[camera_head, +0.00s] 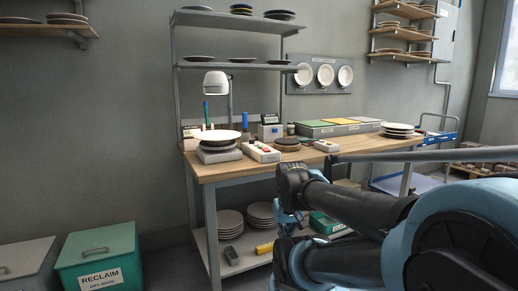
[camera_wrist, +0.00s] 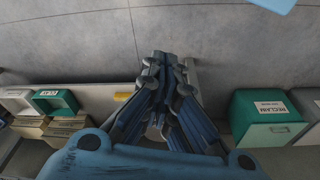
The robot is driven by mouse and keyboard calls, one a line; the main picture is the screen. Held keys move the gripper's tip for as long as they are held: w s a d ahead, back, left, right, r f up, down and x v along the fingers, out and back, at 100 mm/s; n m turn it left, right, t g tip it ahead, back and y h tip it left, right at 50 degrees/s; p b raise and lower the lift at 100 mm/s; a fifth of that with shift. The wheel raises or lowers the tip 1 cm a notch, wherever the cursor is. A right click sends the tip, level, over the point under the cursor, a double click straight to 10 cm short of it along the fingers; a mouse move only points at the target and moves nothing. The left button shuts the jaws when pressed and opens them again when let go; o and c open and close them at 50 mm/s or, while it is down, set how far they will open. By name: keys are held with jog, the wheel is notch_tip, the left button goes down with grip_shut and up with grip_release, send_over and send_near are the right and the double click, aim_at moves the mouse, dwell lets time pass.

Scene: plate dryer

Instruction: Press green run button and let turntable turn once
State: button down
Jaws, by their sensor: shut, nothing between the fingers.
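A white plate (camera_head: 217,136) lies on a low grey round-topped unit (camera_head: 219,154), which looks like the turntable, at the left end of the wooden workbench (camera_head: 208,176). Just right of it is a white control box (camera_head: 262,153) with small coloured buttons, including a red one. A second small white box (camera_head: 326,146) with buttons sits farther right. I cannot make out for sure which button is green. My gripper (camera_wrist: 165,62) is shut and empty in the wrist view, over the floor. In the head view my arm is in front of the bench's right part, away from the boxes.
Coloured flat trays (camera_head: 338,128) and a plate stack (camera_head: 398,130) stand at the bench's right. A green RECLAIM bin (camera_head: 97,254) stands at the left on the floor.

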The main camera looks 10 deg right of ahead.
jog(key=shift+w, duration=0.1)
notch_tip(320, 180, up, 30)
jog(key=m+t+h, duration=0.1)
jog(key=m+t, duration=0.6)
jog(key=m, duration=0.4)
send_over(260, 147)
jog(key=w+d, duration=0.1)
jog(key=shift+d+f, duration=0.15)
jog(key=shift+f, duration=0.05)
jog(key=shift+f+n, duration=0.1)
jog(key=shift+n, duration=0.2)
jog(key=shift+f, duration=4.3)
